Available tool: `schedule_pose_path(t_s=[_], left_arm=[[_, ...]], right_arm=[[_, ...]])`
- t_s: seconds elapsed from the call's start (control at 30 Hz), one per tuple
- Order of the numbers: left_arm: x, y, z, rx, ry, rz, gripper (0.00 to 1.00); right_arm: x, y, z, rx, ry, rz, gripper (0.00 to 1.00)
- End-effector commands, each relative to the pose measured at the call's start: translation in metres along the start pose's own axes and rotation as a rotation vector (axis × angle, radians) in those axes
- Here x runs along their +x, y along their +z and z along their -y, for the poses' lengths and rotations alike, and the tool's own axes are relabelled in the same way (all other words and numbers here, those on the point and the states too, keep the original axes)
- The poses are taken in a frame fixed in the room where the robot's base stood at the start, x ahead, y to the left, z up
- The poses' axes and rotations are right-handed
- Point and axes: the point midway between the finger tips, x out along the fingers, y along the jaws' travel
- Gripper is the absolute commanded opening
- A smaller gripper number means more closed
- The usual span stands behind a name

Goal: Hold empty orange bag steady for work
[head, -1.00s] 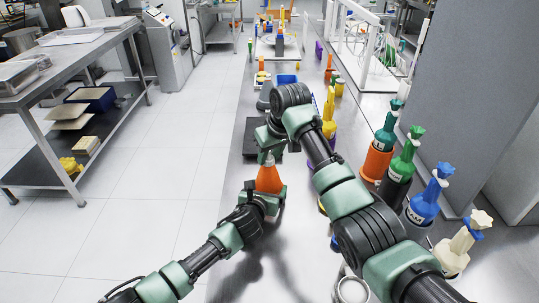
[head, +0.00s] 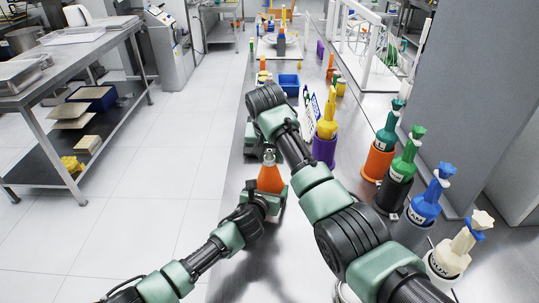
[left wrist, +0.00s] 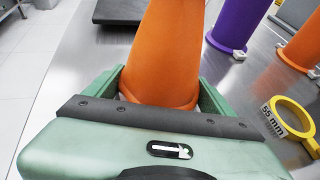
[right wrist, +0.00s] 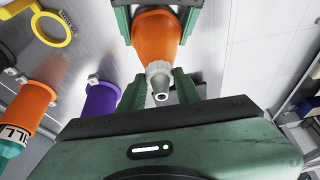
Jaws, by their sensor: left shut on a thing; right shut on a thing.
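The orange bag (head: 270,180) stands nozzle-up in my left gripper (head: 268,196), which is shut around its wide lower part. The left wrist view shows the orange body (left wrist: 165,50) between the jaws. In the right wrist view a white ring (right wrist: 158,68) and a grey nozzle (right wrist: 160,90) top the bag. My right gripper (right wrist: 159,80) is shut on this nozzle end, with one finger on each side. In the head view my right wrist partly hides that gripper. I cannot see inside the bag.
A yellow bag stands in a purple holder (head: 323,150) right of my right forearm. Teal, green, blue and cream bags (head: 462,243) stand in holders along the right side. A yellow ring marked 55 mm (left wrist: 290,118) lies on the steel table. A blue tray (head: 289,83) is farther back.

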Motion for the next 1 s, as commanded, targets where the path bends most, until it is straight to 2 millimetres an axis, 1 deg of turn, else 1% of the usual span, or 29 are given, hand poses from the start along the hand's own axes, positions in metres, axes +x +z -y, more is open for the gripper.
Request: schedule_pose_path(t_s=[0.03, 0.1, 0.13, 0.17, 0.2, 0.23, 0.53, 0.67, 0.77, 1.0], left_arm=[[0.000, -0.001, -0.001, -0.001, 0.003, -0.003, 0.36], [0.000, -0.001, -0.001, -0.001, 0.003, -0.003, 0.36], [0.000, -0.001, -0.001, -0.001, 0.003, -0.003, 0.36], [0.000, -0.001, -0.001, -0.001, 0.003, -0.003, 0.36], [0.000, -0.001, -0.001, -0.001, 0.003, -0.003, 0.36], [0.000, -0.001, -0.001, 0.000, 0.003, -0.003, 0.36], [0.000, -0.001, -0.001, 0.000, 0.001, -0.002, 0.36], [0.000, -0.001, -0.001, 0.000, 0.001, -0.002, 0.36], [0.000, -0.001, 0.000, 0.000, 0.001, -0.002, 0.36], [0.000, -0.001, 0.000, 0.000, 0.001, -0.002, 0.36]], right_arm=[[-0.002, 0.000, 0.004, 0.046, 0.018, 0.001, 0.00], [-0.002, 0.000, 0.004, 0.113, 0.046, 0.001, 0.00], [-0.002, 0.000, 0.003, 0.127, 0.051, 0.001, 0.36], [-0.002, 0.000, 0.003, 0.123, 0.049, 0.000, 0.44], [-0.002, 0.000, 0.003, 0.122, 0.048, 0.000, 0.55], [-0.002, 0.000, 0.003, 0.122, 0.048, 0.000, 0.58], [-0.001, 0.000, 0.002, 0.120, 0.048, 0.000, 0.58], [-0.010, -0.001, 0.003, 0.119, 0.047, -0.002, 0.58], [-0.026, -0.001, 0.004, 0.119, 0.045, -0.004, 0.58], [-0.078, -0.001, 0.006, 0.119, 0.045, -0.003, 0.58]])
